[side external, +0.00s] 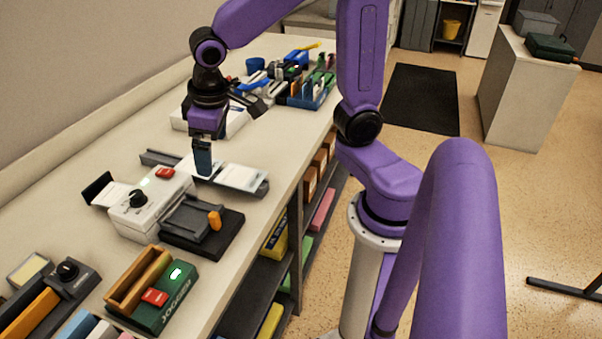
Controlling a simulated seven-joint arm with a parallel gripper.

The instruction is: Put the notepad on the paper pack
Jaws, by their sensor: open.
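My gripper (203,172) points down over the bench, its dark fingers seen nearly edge-on. It is open. A flat white pad (243,177), which looks like the notepad or the paper pack, lies on a grey base just right of the fingertips. More white paper lies beneath and behind the fingers, partly hidden by them. Another flat white block (236,122) lies farther back, partly covered by my wrist. I cannot tell for sure which of these is the notepad and which is the paper pack, nor whether the fingers touch anything.
A white box with a black knob (138,199) and a dark device with an orange lever (215,220) stand in front of the gripper. A green jogger (171,302) is nearer. A cluttered blue organiser (312,98) stands at the back. The bench's right edge is close.

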